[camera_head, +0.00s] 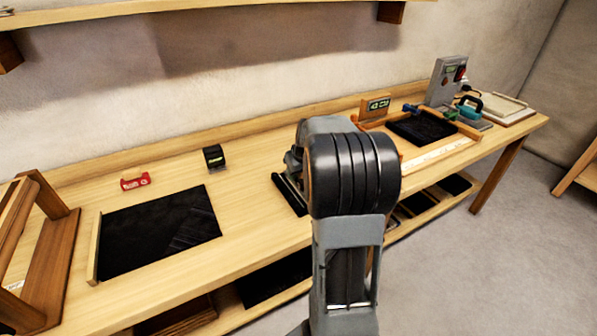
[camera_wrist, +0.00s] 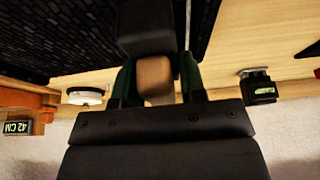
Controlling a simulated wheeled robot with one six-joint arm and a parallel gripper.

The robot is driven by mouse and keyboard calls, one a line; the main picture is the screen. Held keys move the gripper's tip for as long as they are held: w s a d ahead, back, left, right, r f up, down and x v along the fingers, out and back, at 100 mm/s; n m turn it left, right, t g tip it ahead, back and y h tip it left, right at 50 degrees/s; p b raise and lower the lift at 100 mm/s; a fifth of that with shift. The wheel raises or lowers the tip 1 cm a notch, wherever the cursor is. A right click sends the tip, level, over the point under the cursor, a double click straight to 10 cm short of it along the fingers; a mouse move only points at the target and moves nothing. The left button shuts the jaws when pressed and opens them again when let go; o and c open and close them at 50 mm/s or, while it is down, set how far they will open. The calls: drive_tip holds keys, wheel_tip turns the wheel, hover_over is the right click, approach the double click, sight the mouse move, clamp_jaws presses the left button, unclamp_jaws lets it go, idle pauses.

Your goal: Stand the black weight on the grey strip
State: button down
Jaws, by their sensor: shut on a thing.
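In the wrist view my gripper (camera_wrist: 156,80) is shut, its green pads on either side of a tan, wood-coloured piece. A black block, which looks like the black weight (camera_wrist: 148,35), adjoins this piece at its upper end. I cannot tell whether the weight touches the table or hangs above it. In the head view my arm hides the gripper and the weight. I cannot pick out the grey strip surely in either view.
A black mat (camera_head: 160,231) lies on the bench at left, with a red holder (camera_head: 135,182) and a small black display box (camera_head: 214,158) behind it. A second black mat (camera_head: 423,129) lies at right, near a 42 CM display (camera_head: 377,106). A white round thing (camera_wrist: 85,96) stands at the wall.

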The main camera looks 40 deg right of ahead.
drive_tip(key=shift+f, duration=0.1)
drive_tip(key=c, duration=0.7)
unclamp_jaws()
